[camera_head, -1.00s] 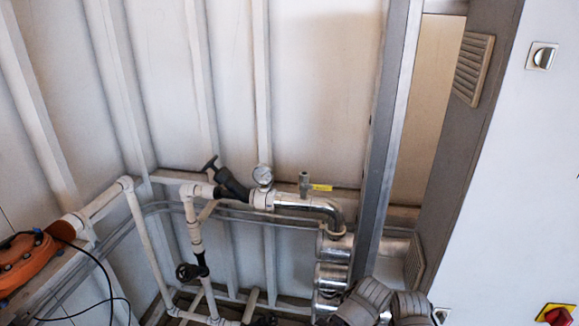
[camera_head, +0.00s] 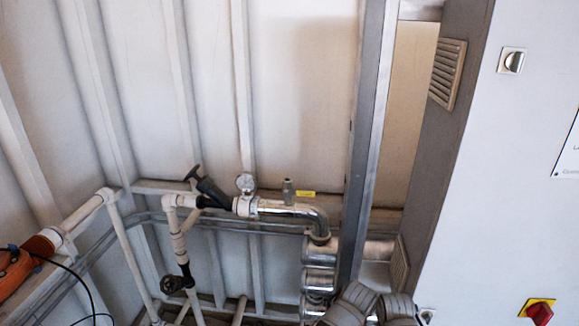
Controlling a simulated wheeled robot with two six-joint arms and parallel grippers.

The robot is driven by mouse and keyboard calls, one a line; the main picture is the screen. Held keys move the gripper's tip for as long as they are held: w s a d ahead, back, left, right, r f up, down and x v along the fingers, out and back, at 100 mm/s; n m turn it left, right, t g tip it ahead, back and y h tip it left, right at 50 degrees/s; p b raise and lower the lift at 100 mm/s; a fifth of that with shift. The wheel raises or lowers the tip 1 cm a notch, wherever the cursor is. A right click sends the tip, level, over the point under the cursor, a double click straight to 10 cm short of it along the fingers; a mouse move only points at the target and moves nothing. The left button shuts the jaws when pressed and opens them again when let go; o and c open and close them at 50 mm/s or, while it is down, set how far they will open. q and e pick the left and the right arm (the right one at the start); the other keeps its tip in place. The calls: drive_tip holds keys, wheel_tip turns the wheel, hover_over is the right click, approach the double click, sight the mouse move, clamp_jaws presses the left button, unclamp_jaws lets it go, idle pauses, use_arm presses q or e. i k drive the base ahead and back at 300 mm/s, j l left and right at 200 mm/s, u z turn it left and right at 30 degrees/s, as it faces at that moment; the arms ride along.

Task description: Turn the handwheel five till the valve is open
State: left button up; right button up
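A black handwheel (camera_head: 193,174), seen nearly edge-on, sits on a tilted black valve body (camera_head: 212,191) on the upper pipe. A second black handwheel (camera_head: 172,284) is lower, beside a white vertical pipe (camera_head: 180,243). No number shows on either, so I cannot tell which is handwheel five or whether its valve is open. Neither of my grippers is in view.
A gauge (camera_head: 246,183) and a shiny metal elbow (camera_head: 318,222) follow the upper valve. A grey post (camera_head: 364,150) stands right of the pipes, with ribbed grey hoses (camera_head: 350,305) below. An orange device (camera_head: 15,270) is at left, a white cabinet (camera_head: 505,190) at right.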

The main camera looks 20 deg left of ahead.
sight(192, 172)
drive_tip(key=u, duration=1.45)
